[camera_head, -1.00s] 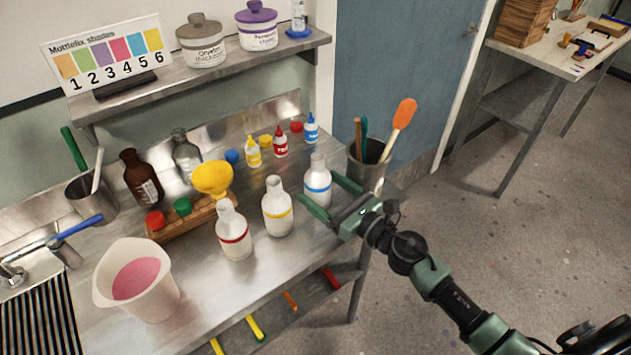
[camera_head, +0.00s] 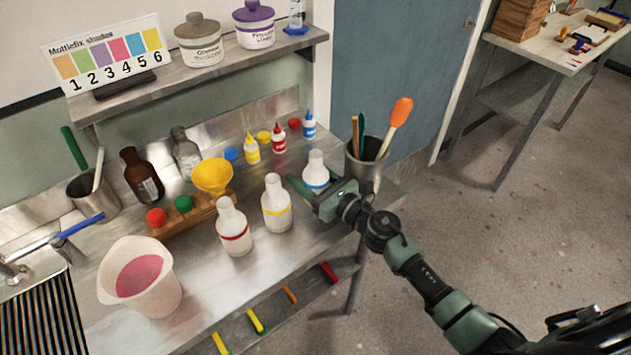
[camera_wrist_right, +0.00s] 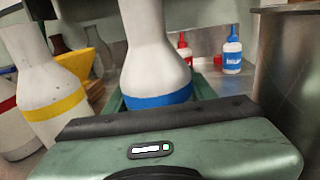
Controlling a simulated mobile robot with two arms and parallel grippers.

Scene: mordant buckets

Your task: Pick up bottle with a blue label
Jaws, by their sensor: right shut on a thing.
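The white bottle with a blue band (camera_head: 316,168) stands upright on the steel bench, right of the other two banded bottles. My right gripper (camera_head: 312,189) is shut on it, with its fingers around the lower body at the band. In the right wrist view the bottle with the blue band (camera_wrist_right: 156,50) rises right in front of the gripper body (camera_wrist_right: 170,140); its base is hidden. A small bottle with a blue label and blue cap (camera_head: 309,124) stands behind it at the back, and also shows in the wrist view (camera_wrist_right: 232,54). My left gripper is not in view.
A yellow-banded bottle (camera_head: 275,206) stands close on the left, with a red-banded bottle (camera_head: 234,228) beyond it. A metal tool pot (camera_head: 362,168) stands close on the right. Small red (camera_head: 279,139) and yellow (camera_head: 252,149) bottles stand behind. A shelf (camera_head: 200,75) overhangs the back.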

